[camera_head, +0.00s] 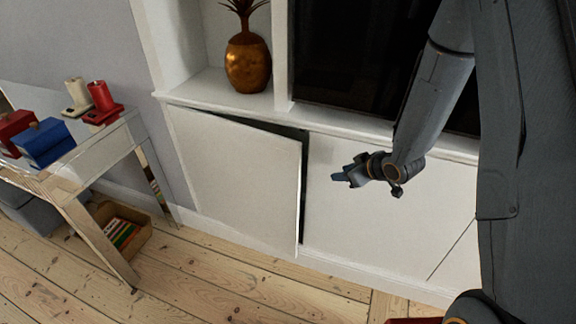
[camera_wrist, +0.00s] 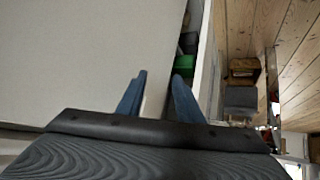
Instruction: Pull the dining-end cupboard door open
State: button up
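The cupboard door (camera_head: 240,175) is a plain white panel at the lower left of the built-in unit. It stands ajar, with its right edge out from the frame and a dark gap along its top and right side. My gripper (camera_head: 335,177) is to the right of that edge, apart from it, in front of the neighbouring white panel (camera_head: 400,220). In the wrist view my gripper (camera_wrist: 160,75) shows two blue fingers spread apart. A pale panel edge shows between and beyond them, beside the white door face (camera_wrist: 80,65). Green items (camera_wrist: 183,65) show in the dark gap.
A glossy side table (camera_head: 100,150) with red and blue objects stands at the left, with a box of books (camera_head: 122,230) beneath it. A copper pineapple vase (camera_head: 248,62) stands on the ledge. The floorboards (camera_head: 200,280) before the door are clear.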

jog(key=a+f+n+y+b, duration=0.2)
jog(key=a+f+y+b, duration=0.1)
jog(key=a+f+y, duration=0.4)
jog(key=n+y+b, duration=0.2)
jog(key=y+b, duration=0.1)
jog(key=y, duration=0.1)
send_near(287, 159)
jog(key=w+a+f, duration=0.2)
jog(key=shift+w+a, duration=0.15)
jog(key=shift+w, duration=0.15)
jog(key=x, duration=0.6)
jog(key=shift+a+r, duration=0.25)
jog(key=shift+r, duration=0.05)
jog(key=shift+w+a+p, duration=0.3)
jog(key=shift+a, duration=0.2)
